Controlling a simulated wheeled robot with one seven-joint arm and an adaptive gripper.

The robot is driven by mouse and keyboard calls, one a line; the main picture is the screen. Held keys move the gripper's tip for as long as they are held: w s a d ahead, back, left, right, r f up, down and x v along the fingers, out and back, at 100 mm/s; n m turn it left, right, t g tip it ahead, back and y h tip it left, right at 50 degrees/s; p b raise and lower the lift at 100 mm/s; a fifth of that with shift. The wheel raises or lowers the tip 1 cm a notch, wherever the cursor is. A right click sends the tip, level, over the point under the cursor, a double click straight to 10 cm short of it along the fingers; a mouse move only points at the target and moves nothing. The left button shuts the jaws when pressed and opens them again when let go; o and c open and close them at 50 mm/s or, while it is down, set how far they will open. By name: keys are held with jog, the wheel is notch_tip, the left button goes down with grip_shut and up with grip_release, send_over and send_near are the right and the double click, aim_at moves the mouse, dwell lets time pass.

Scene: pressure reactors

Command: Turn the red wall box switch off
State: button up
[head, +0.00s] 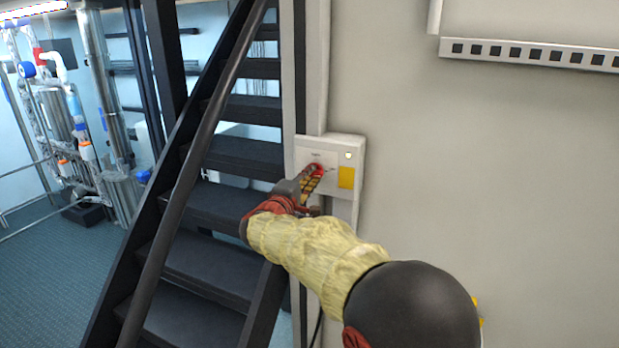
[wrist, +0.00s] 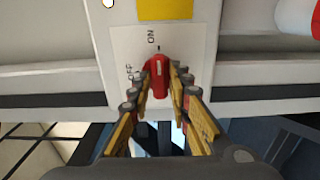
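The wall box (head: 304,157) is a white panel on a narrow column, and its lower part shows close up in the wrist view (wrist: 203,40). Its red switch knob (wrist: 157,76) has a pale line on it that points up toward the ON label. A second label, partly covered, is at the knob's left. The knob also shows as a bit of red in the head view (head: 317,169). My gripper (wrist: 160,78) has one finger on each side of the knob, and the knob fills the gap between the fingertips. Nothing else is held.
A yellow plate (head: 346,177) and a small pale lamp (head: 348,155) are on the box. A dark staircase with a handrail (head: 190,170) stands close at the left. Bare wall (head: 520,190) extends to the right. A red and white item (wrist: 298,15) is at the wrist view's upper right.

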grip_shut()
jog(key=shift+f+n, duration=0.1)
jog(key=shift+n, duration=0.3)
jog(key=n+p, duration=0.3)
jog(key=n, duration=1.4)
jog(key=shift+p, duration=0.35)
dwell(0.4)
jog(key=shift+o, duration=2.3)
grip_release()
